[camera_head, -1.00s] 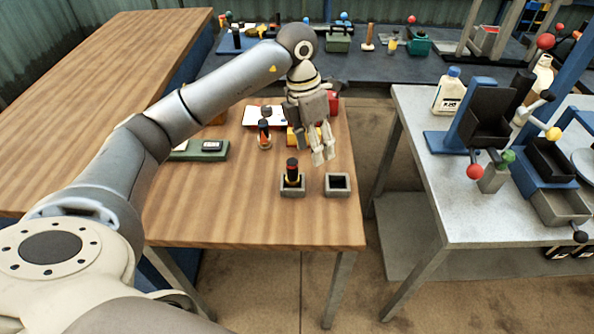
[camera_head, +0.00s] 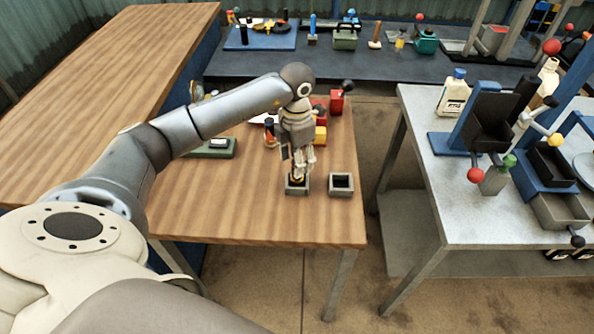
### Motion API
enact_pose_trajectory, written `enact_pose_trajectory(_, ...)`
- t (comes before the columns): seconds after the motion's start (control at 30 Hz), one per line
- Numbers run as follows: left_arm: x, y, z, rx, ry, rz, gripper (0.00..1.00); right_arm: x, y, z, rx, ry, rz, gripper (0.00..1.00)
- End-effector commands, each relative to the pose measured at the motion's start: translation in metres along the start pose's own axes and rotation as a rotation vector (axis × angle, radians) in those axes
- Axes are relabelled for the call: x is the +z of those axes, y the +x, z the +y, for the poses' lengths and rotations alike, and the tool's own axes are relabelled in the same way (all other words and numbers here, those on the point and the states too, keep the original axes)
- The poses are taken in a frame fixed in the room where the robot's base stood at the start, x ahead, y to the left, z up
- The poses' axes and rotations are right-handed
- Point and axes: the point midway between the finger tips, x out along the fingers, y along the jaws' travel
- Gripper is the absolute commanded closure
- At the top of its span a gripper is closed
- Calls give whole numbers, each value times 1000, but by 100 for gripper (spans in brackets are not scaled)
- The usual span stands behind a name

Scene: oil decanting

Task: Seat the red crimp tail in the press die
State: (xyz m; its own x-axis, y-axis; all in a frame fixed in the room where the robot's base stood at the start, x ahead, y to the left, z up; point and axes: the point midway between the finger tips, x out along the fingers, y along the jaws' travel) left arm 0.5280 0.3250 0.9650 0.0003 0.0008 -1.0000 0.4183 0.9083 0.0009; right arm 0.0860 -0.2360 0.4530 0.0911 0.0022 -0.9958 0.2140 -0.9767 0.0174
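My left gripper (camera_head: 299,170) points down over the left grey square holder (camera_head: 297,187) on the wooden table. Its fingers are around or just in front of the dark-topped banded piece standing in that holder. A little of its yellow lower part shows between the fingertips; the rest is hidden. I cannot tell whether the fingers are closed on it. A second dark piece with an orange band (camera_head: 269,131) stands behind, to the left. A red block with a black ball lever (camera_head: 337,102) is at the table's back right. I cannot tell which thing is the press die. My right gripper is not in view.
A second grey square holder (camera_head: 341,184) stands empty to the right. A green box (camera_head: 209,147) is at the left, and a yellow block (camera_head: 320,134) is behind the gripper. A metal table (camera_head: 430,105) with lever devices is at the right, across a gap. The front wooden tabletop is clear.

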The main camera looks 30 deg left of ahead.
Motion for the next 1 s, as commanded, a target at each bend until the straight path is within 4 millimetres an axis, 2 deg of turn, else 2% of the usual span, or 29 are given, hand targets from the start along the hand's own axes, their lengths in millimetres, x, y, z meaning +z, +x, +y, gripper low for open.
enact_pose_trajectory(0.13,0,12,-1,-1,1,1,49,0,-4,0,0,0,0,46)
enact_pose_trajectory(0.37,0,14,-1,0,1,0,49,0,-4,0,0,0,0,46)
enact_pose_trajectory(0.77,0,13,0,0,1,0,100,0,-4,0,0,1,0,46)
enact_pose_trajectory(1.0,0,13,0,0,1,-1,100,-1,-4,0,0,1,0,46)
